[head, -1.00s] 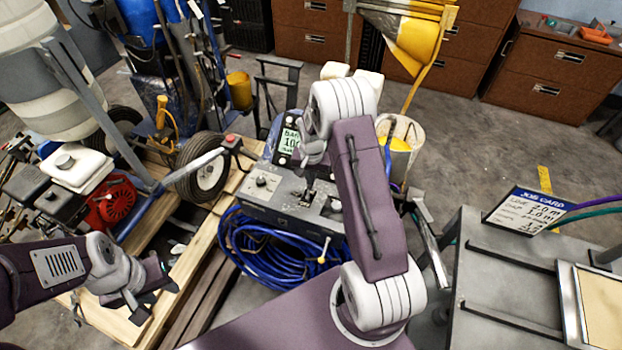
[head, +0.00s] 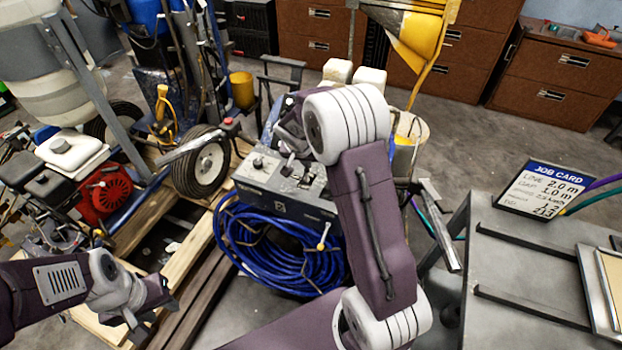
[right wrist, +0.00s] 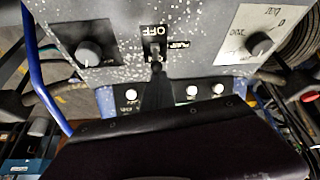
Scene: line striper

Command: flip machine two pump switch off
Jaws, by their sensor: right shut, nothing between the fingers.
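The blue-grey line striper's control panel (head: 310,182) faces me in the middle of the head view, behind my right arm. In the right wrist view the panel (right wrist: 205,40) shows an upside-down OFF label (right wrist: 155,30), with a dark switch (right wrist: 155,50) just beside it. My right gripper (right wrist: 157,72) is shut and empty, its tip at or very near the switch; contact and the lever's position cannot be told. In the head view my right gripper (head: 288,150) is partly hidden by its wrist. My left gripper (head: 155,308) hangs over the pallet at lower left, away from the panel.
Knobs (right wrist: 90,52) and (right wrist: 259,43) flank the switch. A coiled blue hose (head: 275,255) hangs below the panel. A red engine (head: 100,190) and wheel (head: 203,165) stand left. A grey bench with a job card (head: 541,190) stands right.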

